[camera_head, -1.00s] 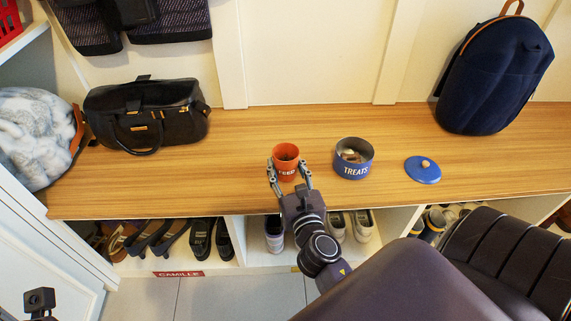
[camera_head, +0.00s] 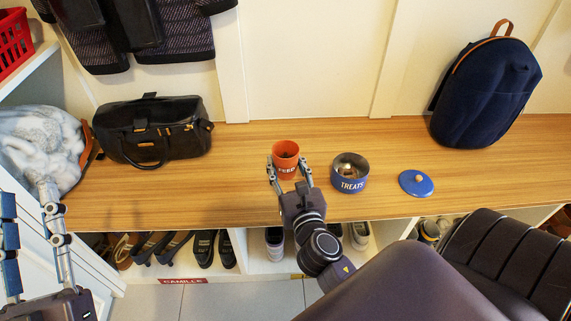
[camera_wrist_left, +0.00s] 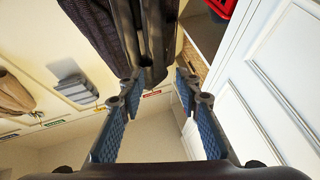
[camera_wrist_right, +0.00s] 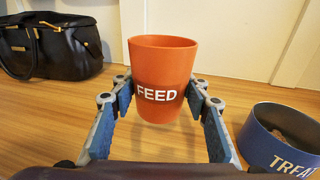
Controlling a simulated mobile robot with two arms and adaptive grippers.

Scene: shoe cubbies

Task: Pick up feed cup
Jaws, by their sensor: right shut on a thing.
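The orange feed cup (camera_head: 286,161), marked FEED, is upright over the wooden bench, left of the treats tin. My right gripper (camera_head: 287,178) is shut on its sides, one finger each side. In the right wrist view the cup (camera_wrist_right: 163,75) is between the finger pads of my gripper (camera_wrist_right: 162,95), label facing me. The cup seems slightly clear of the bench, though its underside is hard to see. My left gripper (camera_head: 32,215) is open and empty at the left edge, its fingers wide apart; they also show in the left wrist view (camera_wrist_left: 157,88).
The blue treats tin (camera_head: 350,184) stands close to the cup's right, open, with treats inside. Its blue lid (camera_head: 416,184) lies further right. A black bag (camera_head: 150,130) and navy backpack (camera_head: 485,95) stand on the bench (camera_head: 230,185). Shoes fill cubbies below.

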